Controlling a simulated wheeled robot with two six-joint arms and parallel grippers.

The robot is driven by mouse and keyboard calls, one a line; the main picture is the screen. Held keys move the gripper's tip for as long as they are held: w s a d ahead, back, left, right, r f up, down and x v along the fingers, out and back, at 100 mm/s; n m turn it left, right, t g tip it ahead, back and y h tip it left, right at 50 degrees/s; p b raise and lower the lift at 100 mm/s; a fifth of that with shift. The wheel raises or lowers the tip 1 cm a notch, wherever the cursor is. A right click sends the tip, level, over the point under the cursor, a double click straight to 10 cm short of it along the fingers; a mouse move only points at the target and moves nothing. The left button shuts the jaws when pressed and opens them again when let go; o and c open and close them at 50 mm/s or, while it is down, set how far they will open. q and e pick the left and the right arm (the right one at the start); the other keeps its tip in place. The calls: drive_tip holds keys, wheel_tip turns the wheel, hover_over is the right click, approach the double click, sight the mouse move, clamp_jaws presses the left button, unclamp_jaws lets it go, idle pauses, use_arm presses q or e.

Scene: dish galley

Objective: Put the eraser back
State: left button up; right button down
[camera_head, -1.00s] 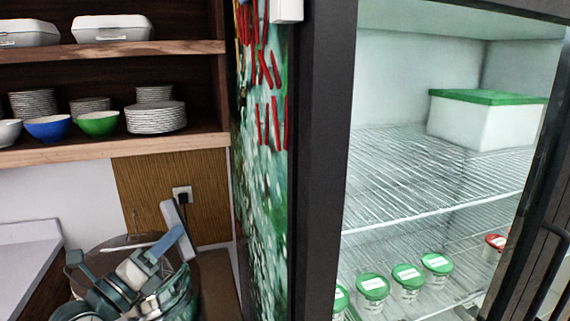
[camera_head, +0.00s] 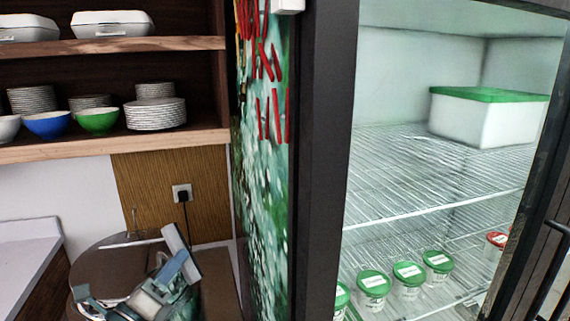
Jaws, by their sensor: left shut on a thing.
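My left gripper (camera_head: 172,272) is low at the left, its blue-grey fingers shut on a pale, flat, bar-like block, the eraser (camera_head: 178,244). The eraser is held tilted, in front of the wood panel and left of the cabinet's side. The fingers cover part of it. The side of the tall cabinet is a green, mottled board (camera_head: 262,185) with red strokes (camera_head: 268,110) on its upper part. A small white box-like piece (camera_head: 288,5) is at the top edge by the dark frame; its upper part is cut off. My right gripper is not in view.
A wall shelf (camera_head: 110,148) holds bowls and stacked plates at the left. A wall socket (camera_head: 182,193) with a plug is below it. The glass-door cabinet (camera_head: 322,160) at the right holds a green-lidded box (camera_head: 485,120) and several lidded tubs. A pale counter (camera_head: 25,245) is at lower left.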

use_arm(q)
drive_tip(key=a+r+m+g+h+p, duration=0.2)
drive_tip(key=a+r+g+h, duration=0.15)
drive_tip(key=r, duration=1.05)
drive_tip(key=a+r+m+g+h+p, duration=0.2)
drive_tip(key=r+m+h, duration=0.15)
drive_tip(key=r, duration=1.05)
drive_tip(key=s+a+r+p, duration=0.1)
drive_tip(key=s+a+r, duration=0.1)
drive_tip(key=s+r, duration=0.2)
drive_tip(key=s+a+r+g+h+p, duration=0.1)
drive_tip(key=s+r, duration=0.4)
drive_tip(key=r, duration=0.6)
drive_tip(key=s+a+r+g+p, duration=0.1)
drive_tip(key=s+a+r, duration=0.3)
drive_tip(key=r, duration=0.3)
drive_tip(key=shift+s+r+m+h, duration=0.35)
drive_tip(key=shift+s+m+h, duration=0.05)
drive_tip(key=shift+s+m, duration=0.1)
drive_tip(key=shift+a, duration=0.1)
